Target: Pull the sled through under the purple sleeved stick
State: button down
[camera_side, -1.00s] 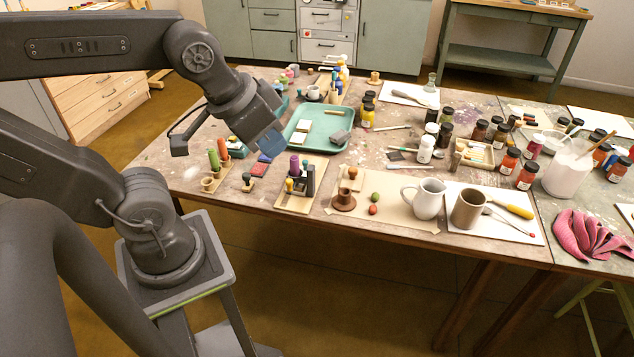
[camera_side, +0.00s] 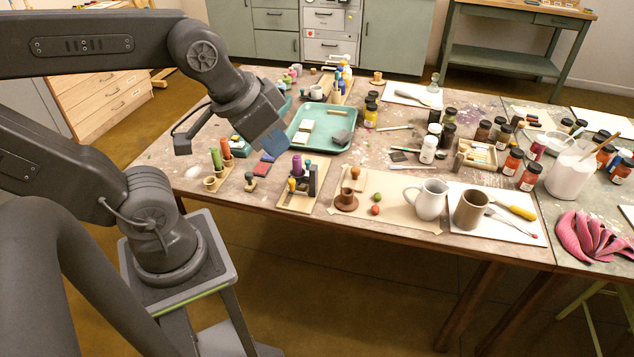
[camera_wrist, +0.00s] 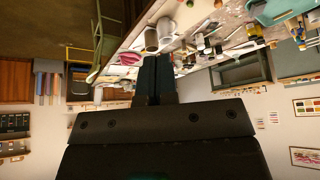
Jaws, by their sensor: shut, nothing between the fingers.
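A purple upright cylinder (camera_side: 297,166), which looks like the sleeved stick, stands on a small wooden board (camera_side: 290,203) near the table's front edge in the side view. A dark upright block (camera_side: 313,180) and a small yellow piece (camera_side: 292,184) stand close beside it. I cannot tell which piece is the sled at this size. My gripper (camera_side: 272,146) is above the table, up and left of the board, apart from it and empty. In the wrist view my shut fingers (camera_wrist: 156,78) point toward a tilted scene; the board cannot be made out there.
Green and red sticks (camera_side: 220,156) stand left of the board. A teal tray (camera_side: 325,143) lies behind it. A brown spool (camera_side: 346,200), a white mug (camera_side: 431,199) and a brown mug (camera_side: 470,209) stand to the right. Many paint jars fill the table's right half.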

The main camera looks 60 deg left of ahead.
aim_at(308, 160)
jog(key=c, duration=1.8)
grip_release()
